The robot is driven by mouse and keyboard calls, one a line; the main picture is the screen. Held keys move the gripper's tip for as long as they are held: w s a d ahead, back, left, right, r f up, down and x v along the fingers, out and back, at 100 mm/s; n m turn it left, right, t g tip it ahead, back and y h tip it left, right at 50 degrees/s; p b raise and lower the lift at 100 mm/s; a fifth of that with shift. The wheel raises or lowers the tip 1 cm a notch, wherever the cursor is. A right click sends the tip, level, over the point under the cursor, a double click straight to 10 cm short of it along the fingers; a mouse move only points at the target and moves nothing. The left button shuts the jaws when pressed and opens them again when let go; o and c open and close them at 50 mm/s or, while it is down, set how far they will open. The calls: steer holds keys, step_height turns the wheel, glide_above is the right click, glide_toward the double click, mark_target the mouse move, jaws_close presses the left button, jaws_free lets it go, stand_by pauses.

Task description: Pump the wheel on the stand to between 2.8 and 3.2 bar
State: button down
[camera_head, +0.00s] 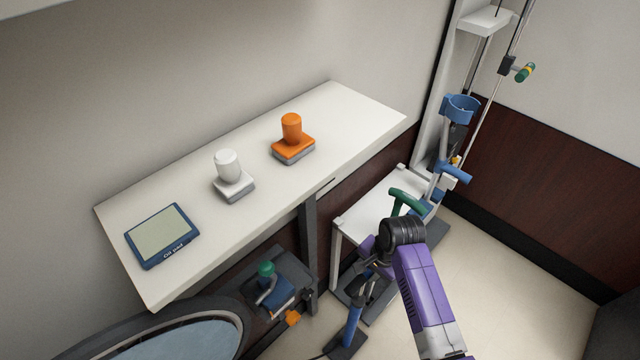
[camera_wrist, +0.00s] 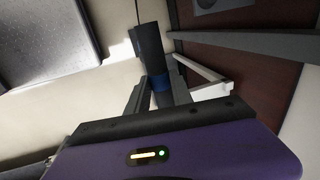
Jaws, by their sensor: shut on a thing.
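My gripper (camera_head: 372,266) is at the lower middle of the head view, at the end of my purple arm. It is over a blue upright post (camera_head: 352,326) with a dark foot on the floor, which looks like a pump. In the wrist view my gripper's fingers (camera_wrist: 158,88) are shut around a dark bar (camera_wrist: 149,45) with a blue band, probably the pump's handle. A large dark-rimmed round thing (camera_head: 235,313) with a grey-blue face is cut off at the lower left; it may be the wheel, but I cannot tell. No pressure reading is legible.
A white wall bench (camera_head: 330,104) carries a blue-edged pad (camera_head: 162,235), a white knob-like piece (camera_head: 228,166) and an orange one (camera_head: 291,130). Below are a blue device with a green knob (camera_head: 265,268) and a low white table (camera_head: 362,222). A blue-cuffed pole (camera_head: 459,108) stands right; floor is clear beyond.

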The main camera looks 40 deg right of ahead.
steer(key=shift+f+b, duration=1.85)
steer(key=shift+f, duration=1.75)
steer(key=shift+d, duration=0.1)
step_height(320, 180, down, 6)
steer(key=b, duration=0.3)
steer(key=shift+r+b, duration=0.25)
steer(key=shift+b, duration=0.05)
steer(key=shift+r, duration=0.25)
step_height(320, 180, up, 7)
steer(key=p, duration=0.7)
